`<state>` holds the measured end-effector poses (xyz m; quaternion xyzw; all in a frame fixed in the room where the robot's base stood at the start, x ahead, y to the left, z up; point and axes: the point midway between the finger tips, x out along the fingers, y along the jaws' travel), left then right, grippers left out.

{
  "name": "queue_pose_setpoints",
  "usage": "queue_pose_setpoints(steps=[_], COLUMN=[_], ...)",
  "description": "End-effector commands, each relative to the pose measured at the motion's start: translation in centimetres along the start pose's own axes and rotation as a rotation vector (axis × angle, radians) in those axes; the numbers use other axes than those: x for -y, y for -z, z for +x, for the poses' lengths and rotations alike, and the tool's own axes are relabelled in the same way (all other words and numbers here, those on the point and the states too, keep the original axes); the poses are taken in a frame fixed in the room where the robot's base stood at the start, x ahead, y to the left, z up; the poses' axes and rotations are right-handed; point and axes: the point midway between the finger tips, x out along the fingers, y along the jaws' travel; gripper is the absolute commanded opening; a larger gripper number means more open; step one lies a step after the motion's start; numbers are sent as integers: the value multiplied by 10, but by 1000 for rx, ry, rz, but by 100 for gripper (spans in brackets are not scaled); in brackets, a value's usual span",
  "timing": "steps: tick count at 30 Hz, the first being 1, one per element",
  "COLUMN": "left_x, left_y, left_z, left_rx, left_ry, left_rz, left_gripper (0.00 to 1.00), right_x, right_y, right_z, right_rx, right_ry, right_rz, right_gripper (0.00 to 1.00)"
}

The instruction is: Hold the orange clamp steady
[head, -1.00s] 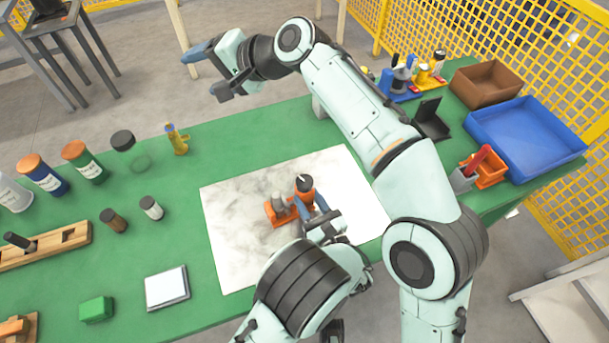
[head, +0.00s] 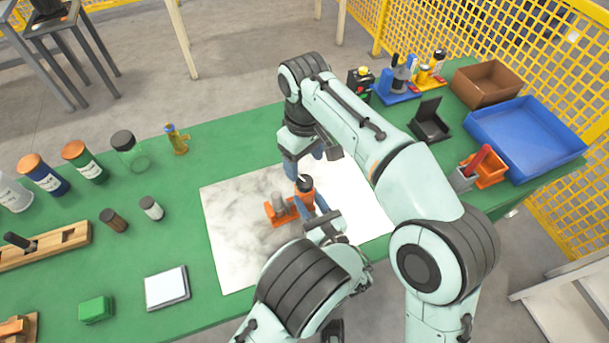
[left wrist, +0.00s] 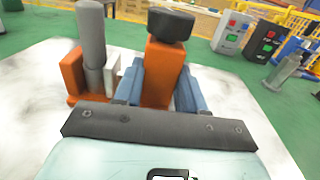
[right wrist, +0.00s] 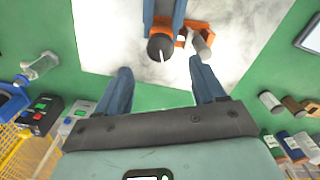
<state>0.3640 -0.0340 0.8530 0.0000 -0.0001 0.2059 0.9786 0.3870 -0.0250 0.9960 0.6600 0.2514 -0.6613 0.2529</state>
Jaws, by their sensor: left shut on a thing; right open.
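The orange clamp (head: 272,213) stands on the white marbled mat (head: 228,235), with a grey cylinder (head: 279,202) between its orange blocks and a black knob (head: 304,182) on top. My left gripper (head: 318,211) has its blue fingers on both sides of the clamp's tall orange block. In the left wrist view the fingers (left wrist: 158,88) press that block (left wrist: 163,70) below the knob. My right gripper (head: 308,165) is above the mat's far edge, pointing down beside the clamp. In the right wrist view its fingers (right wrist: 160,75) are spread and empty, apart from the clamp's knob (right wrist: 160,47).
Jars and bottles (head: 84,160) stand at the left of the green table, with a wooden rack (head: 48,246) and a green block (head: 96,309). The mat's left part is clear.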

Motion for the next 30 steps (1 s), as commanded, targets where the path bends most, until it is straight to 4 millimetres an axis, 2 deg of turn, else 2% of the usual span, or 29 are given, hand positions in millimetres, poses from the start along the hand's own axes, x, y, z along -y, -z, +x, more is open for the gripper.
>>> queue_pose_setpoints(steps=[3,9,15,23,28,30], left_x=[0,0,0,0,0,0], left_y=[0,0,0,0,0,0], left_z=[0,0,0,0,0,0], left_rx=[0,0,0,1,1,1], left_ry=[-1,-1,-1,-1,-1,-1], left_rz=[0,0,0,0,0,0], left_gripper=[0,0,0,0,0,0], right_x=[0,0,0,0,0,0], right_y=[-1,0,0,0,0,0], right_z=[26,56,68,69,68,68], right_rx=[3,0,-2,-3,-3,-3], right_ry=[1,2,2,2,2,1], right_rz=[1,2,3,3,3,3], right_gripper=[69,69,69,69,14,13])
